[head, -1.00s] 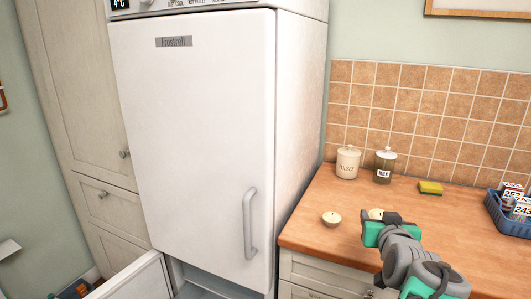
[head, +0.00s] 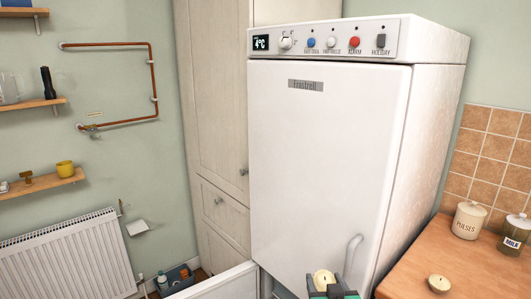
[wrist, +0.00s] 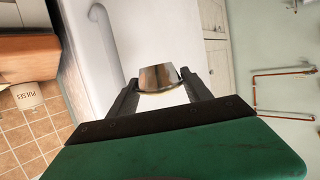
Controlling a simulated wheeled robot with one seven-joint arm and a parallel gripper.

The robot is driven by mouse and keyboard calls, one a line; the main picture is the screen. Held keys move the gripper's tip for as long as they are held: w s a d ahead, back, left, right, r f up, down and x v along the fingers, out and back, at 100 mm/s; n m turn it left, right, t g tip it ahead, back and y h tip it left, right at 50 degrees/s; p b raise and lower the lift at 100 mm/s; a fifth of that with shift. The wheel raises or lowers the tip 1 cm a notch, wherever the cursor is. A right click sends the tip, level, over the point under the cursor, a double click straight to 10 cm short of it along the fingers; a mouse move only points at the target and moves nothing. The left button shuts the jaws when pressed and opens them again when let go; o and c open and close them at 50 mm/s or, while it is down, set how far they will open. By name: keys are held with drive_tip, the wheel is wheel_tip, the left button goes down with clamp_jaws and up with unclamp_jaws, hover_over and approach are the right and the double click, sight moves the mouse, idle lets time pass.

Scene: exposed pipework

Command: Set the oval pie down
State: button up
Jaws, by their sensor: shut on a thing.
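A small pie (head: 323,280) with a pale top sits between the fingers of my gripper (head: 325,287) at the bottom of the head view. In the wrist view, the pie's shiny metal tin (wrist: 158,77) is between the two dark fingers of my gripper (wrist: 160,85), which are shut on it. The pie is held in the air in front of the fridge. A similar pale-topped pie (head: 438,284) in a tin rests on the wooden counter to the right. I cannot tell from these views which pie is more oval.
The white fridge (head: 325,160) has its upper door shut; a white lower door (head: 222,284) stands open at the bottom. A radiator (head: 65,258) and shelves line the left wall.

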sight(325, 277)
drive_tip(key=s+f, duration=0.2)
drive_tip(key=s, duration=0.1)
drive_tip(key=r, duration=0.2)
drive_tip(key=s+r, duration=0.1)
drive_tip(key=r, duration=0.1)
drive_tip(key=shift+r, duration=0.2)
drive_tip(key=shift+d+r, duration=0.1)
drive_tip(key=shift+r, duration=0.05)
drive_tip(key=d+r+m+h+b, duration=0.2)
drive_tip(key=d+r, duration=0.2)
drive_tip(key=d, duration=0.4)
drive_tip(key=w+d+r+m+g+h+b, duration=0.1)
drive_tip(key=d+r+h, duration=0.15)
drive_tip(key=d, duration=0.45)
drive_tip(key=d+r+m+h+b, duration=0.1)
drive_tip(key=d+r+m+b, duration=0.1)
drive_tip(key=d+r, duration=0.45)
drive_tip(key=s+d+f+m+g+h+b, duration=0.1)
drive_tip(key=s+d+f+b, duration=0.1)
drive_tip(key=s+d+f, duration=0.2)
drive_tip(key=s+d+f+m+g+h+b, duration=0.1)
drive_tip(key=s+d+f+h, duration=0.1)
drive_tip(key=s+d+f, duration=0.3)
drive_tip(key=s+d, duration=0.4)
drive_tip(key=d, duration=0.1)
drive_tip(key=shift+s+d+b, duration=0.2)
drive_tip(key=shift+s+b, duration=0.05)
drive_tip(key=shift+b, duration=0.15)
drive_tip(key=shift+f+h, duration=0.1)
drive_tip(key=shift+h, duration=0.15)
